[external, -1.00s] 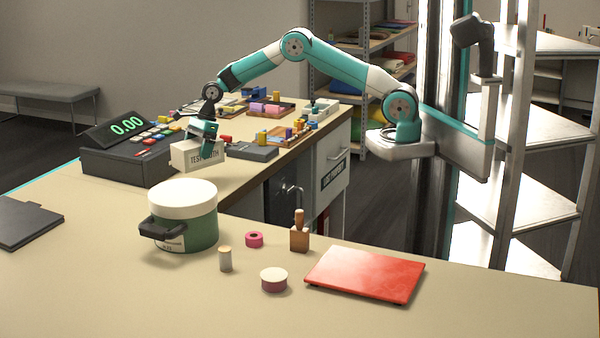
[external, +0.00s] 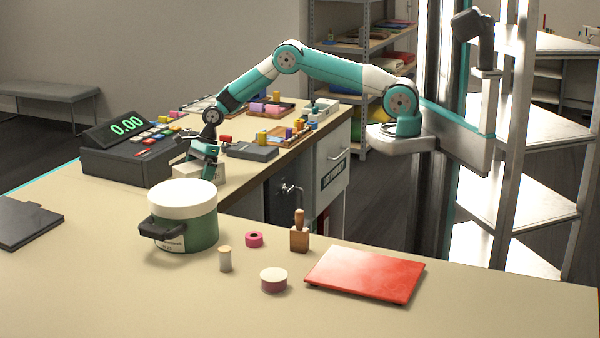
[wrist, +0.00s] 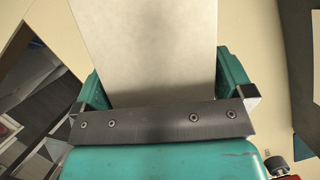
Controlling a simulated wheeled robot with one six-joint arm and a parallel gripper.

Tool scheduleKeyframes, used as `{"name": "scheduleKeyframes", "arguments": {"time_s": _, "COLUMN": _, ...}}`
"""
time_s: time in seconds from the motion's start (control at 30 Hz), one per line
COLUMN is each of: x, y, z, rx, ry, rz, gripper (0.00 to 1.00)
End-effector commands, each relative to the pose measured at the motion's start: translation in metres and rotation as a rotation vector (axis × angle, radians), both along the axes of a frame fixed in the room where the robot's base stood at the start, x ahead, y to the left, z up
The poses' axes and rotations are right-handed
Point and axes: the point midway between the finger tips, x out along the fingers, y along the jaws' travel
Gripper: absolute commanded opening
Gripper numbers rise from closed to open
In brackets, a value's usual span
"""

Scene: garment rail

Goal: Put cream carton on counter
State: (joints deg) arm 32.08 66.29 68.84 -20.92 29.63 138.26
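The cream carton (external: 188,171) is a pale box beside the cash register, partly hidden by the green pot and my gripper. In the wrist view the carton (wrist: 150,45) fills the space between my fingers. My gripper (external: 206,172) points down and is shut on the carton; in the wrist view a finger of the gripper (wrist: 165,85) lies against each side. The carton is at or just above the beige counter (external: 100,265); I cannot tell whether its underside touches.
The green pot with a white lid (external: 183,218) stands close in front of the carton. The dark cash register (external: 128,152) is close on its left. A grey pad (external: 252,151) lies to the right behind. A red board (external: 365,273) and several small items lie nearer the front.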

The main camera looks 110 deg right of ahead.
Motion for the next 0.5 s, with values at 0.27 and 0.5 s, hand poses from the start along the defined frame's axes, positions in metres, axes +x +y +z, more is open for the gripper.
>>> {"name": "scheduleKeyframes", "arguments": {"time_s": 0.27, "x": 0.0, "y": 0.0, "z": 0.004, "rx": 0.0, "ry": 0.0, "rz": 0.0, "gripper": 1.0}}
{"name": "scheduleKeyframes", "arguments": {"time_s": 0.5, "x": -0.013, "y": -0.006, "z": 0.036, "rx": -0.002, "ry": -0.003, "rz": -0.001, "gripper": 1.0}}
